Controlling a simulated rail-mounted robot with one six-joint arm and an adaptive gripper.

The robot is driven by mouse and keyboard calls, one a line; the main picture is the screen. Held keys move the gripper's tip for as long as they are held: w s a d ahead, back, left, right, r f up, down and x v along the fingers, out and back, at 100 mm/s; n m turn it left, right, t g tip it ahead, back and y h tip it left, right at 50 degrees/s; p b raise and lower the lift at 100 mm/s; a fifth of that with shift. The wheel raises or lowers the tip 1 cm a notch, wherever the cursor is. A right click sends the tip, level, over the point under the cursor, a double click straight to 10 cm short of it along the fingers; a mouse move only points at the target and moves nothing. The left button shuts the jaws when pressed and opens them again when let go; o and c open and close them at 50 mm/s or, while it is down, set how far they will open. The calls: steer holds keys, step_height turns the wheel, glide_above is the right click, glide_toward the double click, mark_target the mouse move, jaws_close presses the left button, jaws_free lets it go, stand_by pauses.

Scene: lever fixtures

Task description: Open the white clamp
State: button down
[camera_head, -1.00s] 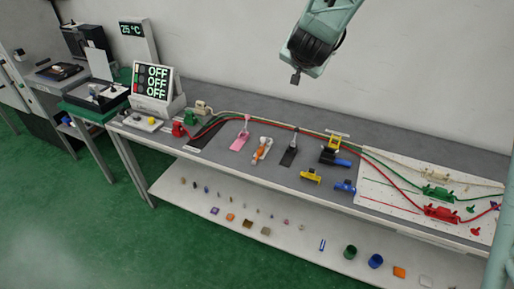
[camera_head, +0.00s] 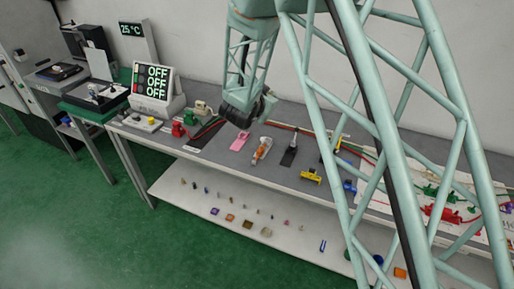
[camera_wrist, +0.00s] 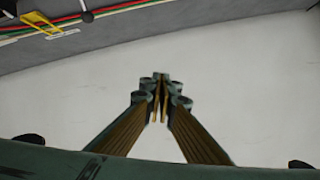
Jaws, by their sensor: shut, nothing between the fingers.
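The likely white clamp is a small white fixture with orange parts (camera_head: 262,149), on the grey bench right of the pink lever fixture (camera_head: 240,141). Its handle position is too small to tell. My gripper (camera_wrist: 160,80) is shut and empty, its fingertips together in the wrist view. In the head view, my dark wrist is above the back of the bench near the pink fixture; the fingertips are not clear there. The white clamp does not show in the wrist view.
A dark lever fixture (camera_head: 290,151) stands right of the clamp, with a yellow one (camera_head: 311,176) beyond. Red and green cables (camera_wrist: 60,25) run along the bench back. The wall (camera_wrist: 230,75) fills much of the wrist view.

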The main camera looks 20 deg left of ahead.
steer(key=s+a+f+t+h, duration=0.1)
steer(key=s+a+f+h, duration=0.15)
steer(key=f, duration=0.45)
steer(key=s+a+f+t+h, duration=0.1)
steer(key=s+a+f, duration=0.1)
steer(key=s+f, duration=0.3)
steer(key=s+f+t, duration=0.1)
steer(key=s+f, duration=0.2)
steer(key=s, duration=0.1)
steer(key=s+a+f+t+h+b, duration=0.1)
steer(key=s+f, duration=0.3)
steer(key=s+f+t+h, duration=0.1)
steer(key=s+f, duration=0.2)
steer(key=s, duration=0.2)
steer(key=shift+a+f+n+t, duration=0.25)
steer(key=shift+a+n+t, duration=0.05)
steer(key=shift+s+f, duration=0.2)
steer(key=shift+s, duration=0.45)
steer(key=shift+w, duration=0.15)
steer(key=shift+b+x, duration=0.95)
steer(key=shift+x, duration=5.9)
steer(key=shift+r, duration=0.15)
